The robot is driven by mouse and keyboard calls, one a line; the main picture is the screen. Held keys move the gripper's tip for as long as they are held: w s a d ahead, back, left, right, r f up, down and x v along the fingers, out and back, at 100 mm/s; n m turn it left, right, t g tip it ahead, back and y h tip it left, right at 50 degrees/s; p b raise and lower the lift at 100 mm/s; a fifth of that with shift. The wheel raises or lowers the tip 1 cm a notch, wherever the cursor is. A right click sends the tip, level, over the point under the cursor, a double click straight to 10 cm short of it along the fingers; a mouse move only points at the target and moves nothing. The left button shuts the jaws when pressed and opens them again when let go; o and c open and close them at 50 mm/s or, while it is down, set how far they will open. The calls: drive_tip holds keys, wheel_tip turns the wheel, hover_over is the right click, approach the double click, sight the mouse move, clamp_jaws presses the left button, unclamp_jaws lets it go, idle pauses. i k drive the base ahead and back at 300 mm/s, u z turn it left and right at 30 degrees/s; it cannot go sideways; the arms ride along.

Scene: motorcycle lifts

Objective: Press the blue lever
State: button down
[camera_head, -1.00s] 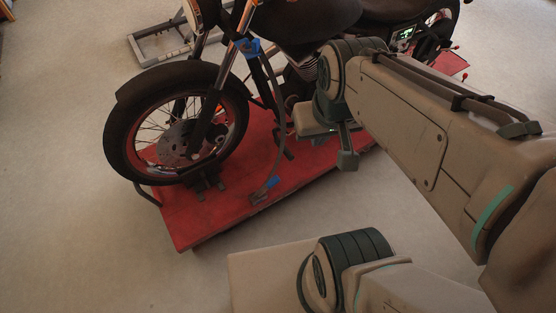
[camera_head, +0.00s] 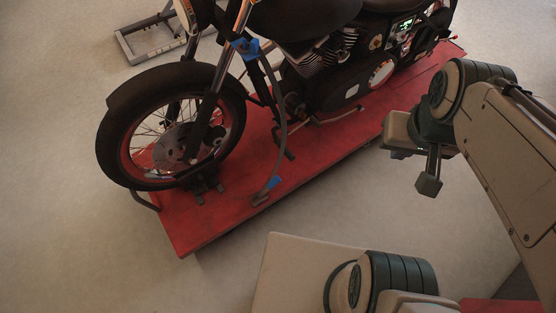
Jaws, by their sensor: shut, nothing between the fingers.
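A blue piece (camera_head: 274,182) sits at the lower end of a grey strap, near the front edge of the red lift platform (camera_head: 225,220). A second blue piece (camera_head: 245,48) is on the motorcycle's front fork, at the strap's upper end. I cannot tell whether either is the blue lever; no clear lever shape shows. My gripper (camera_head: 428,186) is shut and empty, pointing down at the right. It is off the platform's near side, well to the right of both blue pieces and apart from them.
A black motorcycle (camera_head: 325,75) stands on the platform, its front wheel (camera_head: 170,125) at the left. A grey metal frame (camera_head: 150,40) lies on the floor behind. Pale floor is open at the left (camera_head: 60,200). Another red surface (camera_head: 500,306) shows at the bottom right.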

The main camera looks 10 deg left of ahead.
sight(275, 181)
drive_tip(key=i, duration=0.9)
drive_tip(key=u, duration=1.55)
